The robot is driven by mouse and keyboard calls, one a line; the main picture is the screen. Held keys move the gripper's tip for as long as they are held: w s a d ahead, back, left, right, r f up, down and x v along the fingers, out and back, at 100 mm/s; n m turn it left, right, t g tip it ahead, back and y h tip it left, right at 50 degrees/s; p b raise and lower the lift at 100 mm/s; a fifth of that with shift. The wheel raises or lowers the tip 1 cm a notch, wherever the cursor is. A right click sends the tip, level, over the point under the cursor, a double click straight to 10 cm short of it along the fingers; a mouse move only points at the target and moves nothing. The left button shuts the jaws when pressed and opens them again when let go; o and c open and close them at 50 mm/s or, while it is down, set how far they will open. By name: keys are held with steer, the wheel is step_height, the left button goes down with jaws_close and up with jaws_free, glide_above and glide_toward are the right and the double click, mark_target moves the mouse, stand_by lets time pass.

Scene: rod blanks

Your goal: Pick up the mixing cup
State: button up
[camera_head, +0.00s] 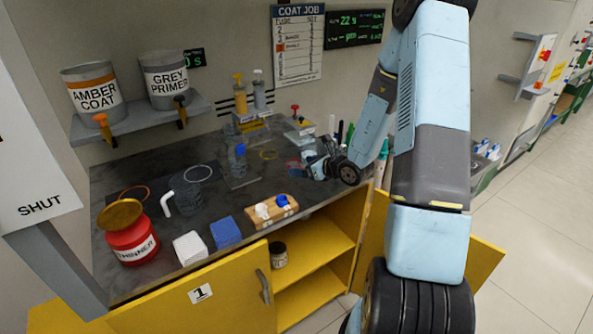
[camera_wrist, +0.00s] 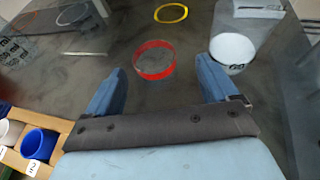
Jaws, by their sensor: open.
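A white cup (camera_wrist: 232,48) with dark marks on its side, which looks like the mixing cup, stands on the dark bench in the wrist view. It is just beyond and beside my right finger; I cannot tell if they touch. In the head view a pale shape (camera_head: 308,155) by the gripper seems to be this cup, partly hidden. My gripper (camera_wrist: 160,70) is open and empty, its fingers pointing at the bench. A red ring (camera_wrist: 154,74) lies between and just ahead of the fingertips. In the head view my gripper (camera_head: 318,168) is low over the bench's right end.
A yellow ring (camera_wrist: 171,13) lies farther off. A wooden rack (camera_head: 275,213) holds a white and a blue piece at the front edge. A red thinner can (camera_head: 131,242) stands at left. Pens (camera_head: 345,135) stand behind the gripper. Yellow cupboard doors (camera_head: 215,300) hang open below.

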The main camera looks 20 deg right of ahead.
steer(key=shift+x, duration=2.6)
steer(key=shift+s+a, duration=0.15)
steer(key=shift+c, duration=0.5)
steer(key=c, duration=0.9)
